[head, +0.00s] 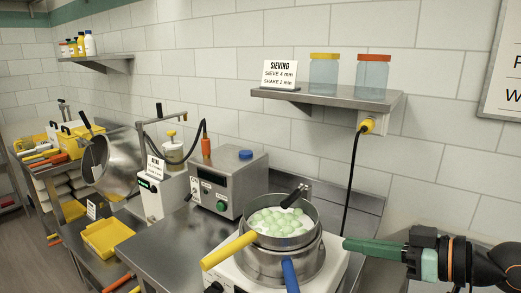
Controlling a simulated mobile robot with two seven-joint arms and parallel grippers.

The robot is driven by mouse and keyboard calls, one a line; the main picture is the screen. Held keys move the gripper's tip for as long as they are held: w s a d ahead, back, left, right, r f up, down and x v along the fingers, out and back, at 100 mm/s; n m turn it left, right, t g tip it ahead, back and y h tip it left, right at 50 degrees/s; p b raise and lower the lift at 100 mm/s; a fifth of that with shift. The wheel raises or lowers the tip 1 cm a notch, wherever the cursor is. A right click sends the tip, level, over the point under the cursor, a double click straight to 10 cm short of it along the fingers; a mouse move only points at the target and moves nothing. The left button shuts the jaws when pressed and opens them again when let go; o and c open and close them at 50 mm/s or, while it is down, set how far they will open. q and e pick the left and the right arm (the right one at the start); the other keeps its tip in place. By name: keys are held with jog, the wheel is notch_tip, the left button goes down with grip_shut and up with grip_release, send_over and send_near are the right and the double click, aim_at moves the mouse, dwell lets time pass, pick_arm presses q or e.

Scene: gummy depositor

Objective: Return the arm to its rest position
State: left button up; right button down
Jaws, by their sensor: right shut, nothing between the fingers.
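My right gripper (346,244) comes in from the right edge, with its green fingers pointing left. It is shut and empty. Its tips are just right of the sieve (314,232) in this view; I cannot tell how far apart they are in depth. The sieve has a yellow handle (228,250) and holds several pale green pieces (280,221). It sits on a metal pan (280,262) on a white machine. My left gripper is not in view.
A blue handle (290,275) sticks out toward the front. A grey box with a blue cap (245,155) stands behind left. A wall shelf (330,99) holds two jars and a sign. A black cable (351,180) hangs from a socket. Bare steel counter (170,252) lies left.

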jog(key=s+f+m+g+h, duration=0.1)
jog(key=s+f+h, duration=0.25)
jog(key=f, duration=0.65)
jog(key=s+f+m+g+h, duration=0.15)
jog(key=s+f, duration=0.25)
jog(key=f, duration=0.7)
jog(key=s+d+f+m+g+h, duration=0.25)
jog(key=s+f, duration=0.25)
jog(key=s, duration=0.3)
jog(key=s+d+f+m+g+h, duration=0.1)
jog(key=s+d+f+m+h, duration=0.1)
jog(key=s+f+h, duration=0.35)
jog(key=w+a+f+t+y, duration=0.1)
jog(key=a+f+t+y, duration=0.1)
jog(key=f, duration=0.4)
jog(key=w+a+f+t+y, duration=0.1)
jog(key=a+f+t, duration=0.1)
jog(key=f+t, duration=0.2)
notch_tip(320, 180, down, 2)
jog(key=shift+a+y+b, duration=0.4)
